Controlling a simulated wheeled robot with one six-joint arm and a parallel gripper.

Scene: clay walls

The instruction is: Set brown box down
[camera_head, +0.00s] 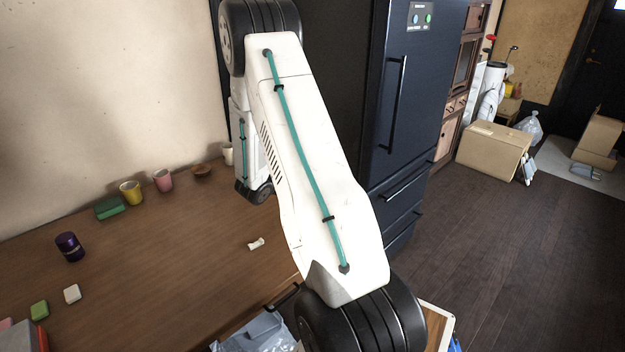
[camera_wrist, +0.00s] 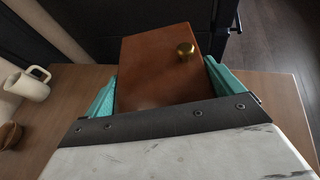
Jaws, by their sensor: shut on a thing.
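The brown box (camera_wrist: 150,75) shows in the wrist view as a reddish-brown block with a round brass knob (camera_wrist: 185,48) on its face. My gripper (camera_wrist: 160,88) is shut on it, with a teal finger on each side. The box is over or at the wooden table (camera_wrist: 262,88); I cannot tell whether it touches the tabletop. In the head view my white arm reaches over the table (camera_head: 150,270), and the box and the gripper's fingers are hidden behind it.
A cream mug (camera_wrist: 28,84) and a brown bowl (camera_wrist: 10,134) stand left of the box. A yellow cup (camera_head: 131,193), pink cup (camera_head: 163,180), green block (camera_head: 109,208), purple jar (camera_head: 69,247) and white piece (camera_head: 256,244) are on the table. A dark fridge (camera_head: 420,100) stands beyond.

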